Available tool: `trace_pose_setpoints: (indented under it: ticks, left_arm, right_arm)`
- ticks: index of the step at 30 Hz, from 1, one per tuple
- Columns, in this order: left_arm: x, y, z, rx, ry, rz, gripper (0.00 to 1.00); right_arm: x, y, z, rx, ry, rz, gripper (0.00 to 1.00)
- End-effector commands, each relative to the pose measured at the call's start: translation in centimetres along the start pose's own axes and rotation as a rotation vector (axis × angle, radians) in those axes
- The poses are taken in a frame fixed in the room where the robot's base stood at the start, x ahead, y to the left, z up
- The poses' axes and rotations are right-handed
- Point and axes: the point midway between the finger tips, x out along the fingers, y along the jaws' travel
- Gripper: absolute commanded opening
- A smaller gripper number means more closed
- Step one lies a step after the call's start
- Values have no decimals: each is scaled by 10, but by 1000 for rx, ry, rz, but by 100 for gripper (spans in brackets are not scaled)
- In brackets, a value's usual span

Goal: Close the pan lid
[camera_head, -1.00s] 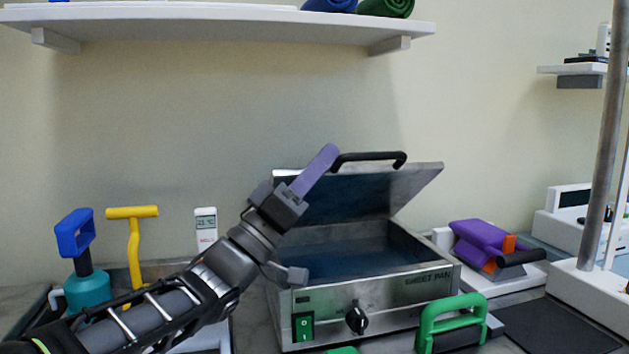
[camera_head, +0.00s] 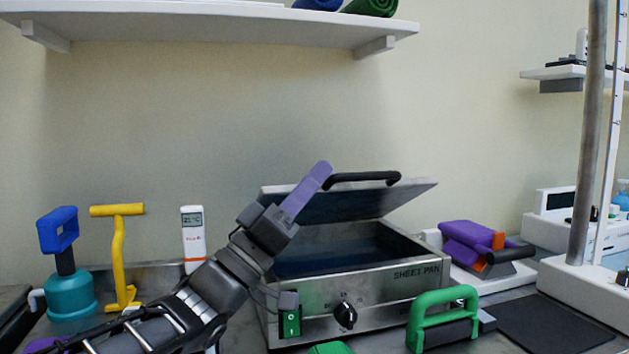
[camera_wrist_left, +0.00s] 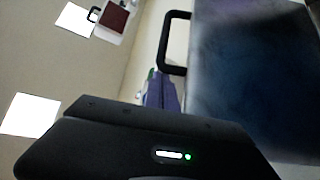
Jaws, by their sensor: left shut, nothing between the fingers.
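The metal sheet pan (camera_head: 415,272) stands on the counter with its lid (camera_head: 385,200) tilted partly open. The lid's black handle (camera_head: 365,177) rises from its top edge. My left gripper (camera_head: 318,170) is shut and empty, its purple fingers at the lid's upper left, close beside the handle's left end. I cannot tell whether they touch the lid. In the left wrist view the purple fingers (camera_wrist_left: 163,93) show near the black handle (camera_wrist_left: 172,42), with the dark lid surface (camera_wrist_left: 255,80) at the right. My right gripper is not in view.
A green-handled tool (camera_head: 440,318) stands before the pan's right front. A purple and orange device (camera_head: 475,245) is to the right. A teal bottle (camera_head: 70,295), yellow tool (camera_head: 119,255) and white thermometer (camera_head: 192,235) stand left. A shelf (camera_head: 220,25) hangs above.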

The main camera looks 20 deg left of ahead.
Motion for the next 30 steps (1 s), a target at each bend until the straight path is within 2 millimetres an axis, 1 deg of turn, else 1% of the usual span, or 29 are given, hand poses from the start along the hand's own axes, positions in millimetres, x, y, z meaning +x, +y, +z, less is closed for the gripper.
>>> trace_pose_setpoints:
  ticks: [5, 12, 16, 21, 30]
  left_arm:
    - [14, 9, -15, 1, 2, 2, 0]
    - [44, 26, -45, 1, 1, 3, 0]
    - [56, 34, -58, 2, 1, 2, 0]
    - [63, 37, -65, 0, 0, 1, 0]
    - [63, 37, -66, 0, 0, 1, 0]
  right_arm:
    - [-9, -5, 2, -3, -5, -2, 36]
    - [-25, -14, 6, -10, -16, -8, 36]
    - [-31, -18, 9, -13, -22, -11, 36]
    - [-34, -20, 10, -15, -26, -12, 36]
    - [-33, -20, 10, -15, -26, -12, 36]
